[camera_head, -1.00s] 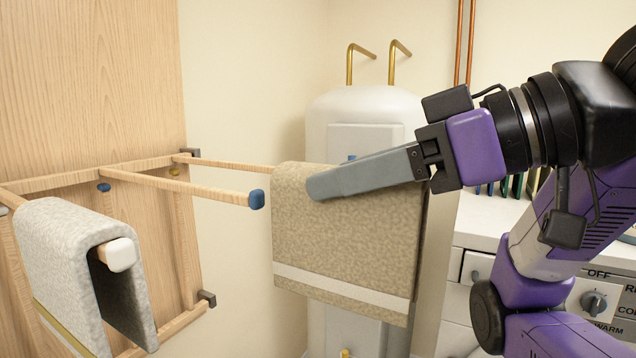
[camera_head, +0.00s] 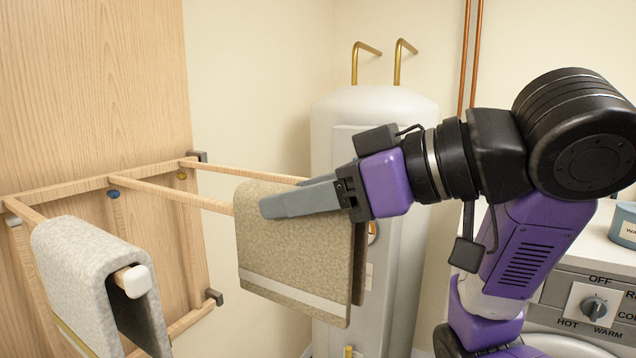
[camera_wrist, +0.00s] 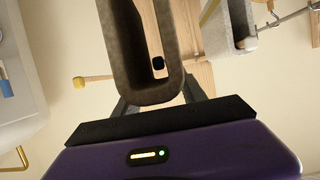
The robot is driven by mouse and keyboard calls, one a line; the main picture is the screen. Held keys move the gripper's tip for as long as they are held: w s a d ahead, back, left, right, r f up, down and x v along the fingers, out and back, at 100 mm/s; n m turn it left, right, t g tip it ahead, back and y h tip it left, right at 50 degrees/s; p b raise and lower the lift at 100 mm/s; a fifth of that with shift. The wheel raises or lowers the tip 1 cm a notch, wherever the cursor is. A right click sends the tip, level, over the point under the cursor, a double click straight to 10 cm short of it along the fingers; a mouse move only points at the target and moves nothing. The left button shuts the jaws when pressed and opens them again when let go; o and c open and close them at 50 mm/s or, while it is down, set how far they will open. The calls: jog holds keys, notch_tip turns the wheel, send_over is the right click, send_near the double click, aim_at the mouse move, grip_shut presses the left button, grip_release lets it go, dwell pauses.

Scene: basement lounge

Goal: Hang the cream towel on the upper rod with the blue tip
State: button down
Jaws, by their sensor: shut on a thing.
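The cream towel (camera_head: 290,262), a speckled beige folded cloth with a pale stripe, hangs from my gripper (camera_head: 268,207), whose fingers are shut on its upper part. The upper rod with the blue tip (camera_head: 172,196) runs from the wooden panel toward the towel in the head view; its end is hidden behind the towel. I cannot tell whether the towel touches the rod.
A grey towel (camera_head: 75,270) hangs on the white-tipped rod (camera_head: 133,281) at left. Another rod (camera_head: 245,172) runs behind the cream towel; its yellow tip (camera_wrist: 78,82) shows in the wrist view. A white tank (camera_head: 375,110) stands behind, and a washing machine (camera_head: 570,310) at right.

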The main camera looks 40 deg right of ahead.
jog(key=shift+w+a+p, duration=0.25)
jog(key=shift+w+p, duration=0.05)
jog(key=shift+w, duration=0.3)
jog(key=p, duration=1)
send_near(190, 194)
jog(key=s, duration=0.2)
jog(key=shift+s+d+f, duration=0.1)
jog(key=shift+s+d, duration=0.15)
jog(key=shift+d, duration=0.1)
jog(key=shift+w+a+f+b, duration=0.2)
jog(key=shift+w+b, duration=0.25)
jog(key=shift+w, duration=0.1)
jog(key=shift+w+a+b, duration=0.3)
jog(key=shift+w+a, duration=0.25)
jog(key=shift+w, duration=1.15)
jog(key=shift+w+a+b, duration=0.3)
jog(key=shift+w+a, duration=0.25)
jog(key=shift+w, duration=1.15)
jog(key=shift+w+a+b, duration=0.3)
jog(key=shift+w+a, duration=0.25)
jog(key=shift+w, duration=1.2)
jog(key=shift+f+b, duration=0.35)
jog(key=shift+f, duration=0.35)
jog(key=c, duration=0.6)
grip_release()
